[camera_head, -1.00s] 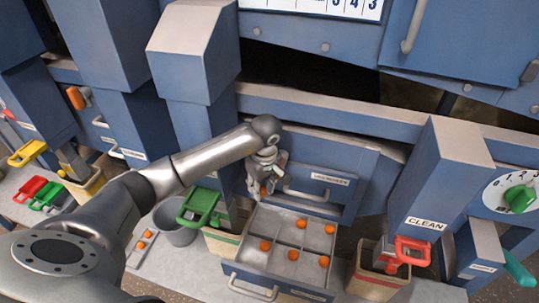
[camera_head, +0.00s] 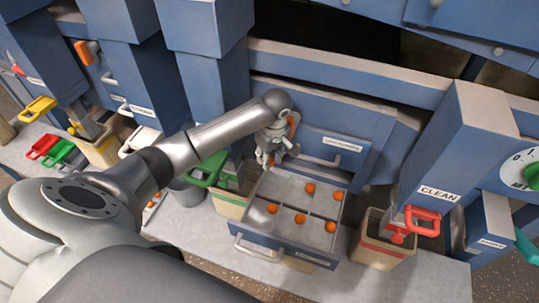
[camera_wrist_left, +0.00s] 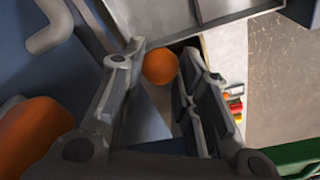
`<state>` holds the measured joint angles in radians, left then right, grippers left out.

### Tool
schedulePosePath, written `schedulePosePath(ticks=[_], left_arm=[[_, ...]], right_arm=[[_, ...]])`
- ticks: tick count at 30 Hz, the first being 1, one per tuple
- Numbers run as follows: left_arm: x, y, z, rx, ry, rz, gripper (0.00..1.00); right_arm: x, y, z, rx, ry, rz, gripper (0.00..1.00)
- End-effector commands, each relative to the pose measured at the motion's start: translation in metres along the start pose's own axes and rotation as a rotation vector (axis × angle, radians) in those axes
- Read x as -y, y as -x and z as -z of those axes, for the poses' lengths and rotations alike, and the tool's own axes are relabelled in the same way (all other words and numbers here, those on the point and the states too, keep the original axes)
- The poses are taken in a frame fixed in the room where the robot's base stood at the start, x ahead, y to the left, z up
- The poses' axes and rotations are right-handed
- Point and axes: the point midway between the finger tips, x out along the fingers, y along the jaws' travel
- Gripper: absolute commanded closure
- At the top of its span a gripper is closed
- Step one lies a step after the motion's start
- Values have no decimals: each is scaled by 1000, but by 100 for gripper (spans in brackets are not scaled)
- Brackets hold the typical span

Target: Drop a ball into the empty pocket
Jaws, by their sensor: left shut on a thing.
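My left gripper (camera_head: 268,158) is shut on an orange ball (camera_wrist_left: 160,66), which sits between its fingertips in the left wrist view. In the head view, the gripper is by the back left corner of an open drawer tray (camera_head: 284,243). The tray is divided into pockets by low walls. Its back left pocket (camera_head: 281,186) looks empty. The other pockets hold orange balls, such as one at back middle (camera_head: 309,188), one at back right (camera_head: 338,195) and one at front left (camera_head: 272,208). My right gripper is not in view.
A blue cabinet front with a handle (camera_head: 318,159) stands close behind the gripper. An orange part (camera_head: 292,121) shows beside the gripper. A green handle (camera_head: 208,168) and bin are left of the tray. A red handle (camera_head: 423,218) and another bin (camera_head: 379,246) are to the right.

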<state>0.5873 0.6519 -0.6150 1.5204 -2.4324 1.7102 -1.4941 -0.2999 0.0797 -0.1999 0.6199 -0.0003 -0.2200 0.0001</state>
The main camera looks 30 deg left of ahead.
Motion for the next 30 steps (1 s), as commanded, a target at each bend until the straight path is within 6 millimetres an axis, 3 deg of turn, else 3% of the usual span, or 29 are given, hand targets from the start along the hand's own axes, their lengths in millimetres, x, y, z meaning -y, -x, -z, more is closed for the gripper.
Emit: schedulePosePath(ticks=[5, 6, 11, 22, 30], left_arm=[[0, 0, 0, 0, 0, -1, 87], [0, 0, 0, 0, 0, -1, 67], [0, 1, 0, 0, 0, -1, 46], [0, 4, 1, -2, 0, -2, 45], [-1, 48, 8, -5, -1, -6, 45]], right_arm=[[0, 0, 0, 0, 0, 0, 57], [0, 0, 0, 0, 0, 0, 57], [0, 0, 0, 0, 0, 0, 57], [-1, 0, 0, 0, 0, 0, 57], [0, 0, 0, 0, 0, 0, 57]])
